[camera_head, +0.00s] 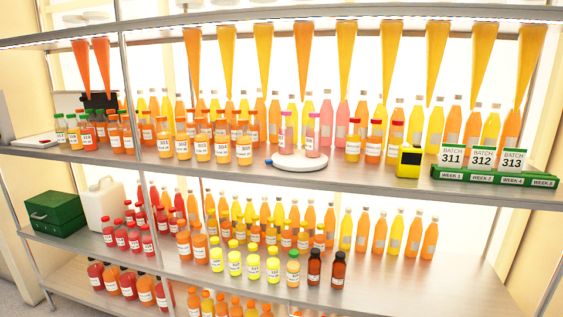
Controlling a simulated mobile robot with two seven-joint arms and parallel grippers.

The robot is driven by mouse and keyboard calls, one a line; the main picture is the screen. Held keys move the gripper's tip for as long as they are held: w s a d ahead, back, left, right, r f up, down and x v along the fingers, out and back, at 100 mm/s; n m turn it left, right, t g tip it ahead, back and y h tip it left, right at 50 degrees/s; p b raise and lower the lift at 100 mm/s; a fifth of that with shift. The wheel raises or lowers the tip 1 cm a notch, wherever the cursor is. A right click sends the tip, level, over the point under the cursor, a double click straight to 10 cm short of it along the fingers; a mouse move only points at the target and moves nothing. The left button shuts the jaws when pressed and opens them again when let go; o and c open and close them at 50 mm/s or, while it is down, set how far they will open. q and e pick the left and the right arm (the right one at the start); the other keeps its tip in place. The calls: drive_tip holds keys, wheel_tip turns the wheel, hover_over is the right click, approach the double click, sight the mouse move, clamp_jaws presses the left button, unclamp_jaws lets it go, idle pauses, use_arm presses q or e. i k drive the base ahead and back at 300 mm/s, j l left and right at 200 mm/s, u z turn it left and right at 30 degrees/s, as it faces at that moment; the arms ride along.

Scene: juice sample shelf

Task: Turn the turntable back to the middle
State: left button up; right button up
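The turntable (299,166) is a round white disc on the upper shelf board, a little right of the picture's middle. A small blue knob or mark (269,162) shows at its left edge. Neither of my grippers is in view, and nothing of mine touches the turntable.
Orange labelled bottles (202,147) stand left of the turntable and red-capped bottles (373,145) right of it. A yellow device (409,161) and a green rack (480,178) with batch cards are farther right. Tall bottles line the back. Shelf in front of the turntable is clear.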

sight(297, 161)
drive_tip(key=i+j, duration=0.2)
drive_tip(key=i, duration=0.15)
drive_tip(key=i+j, duration=0.15)
drive_tip(key=i, duration=0.2)
drive_tip(key=i+j, duration=0.2)
drive_tip(key=i, duration=0.15)
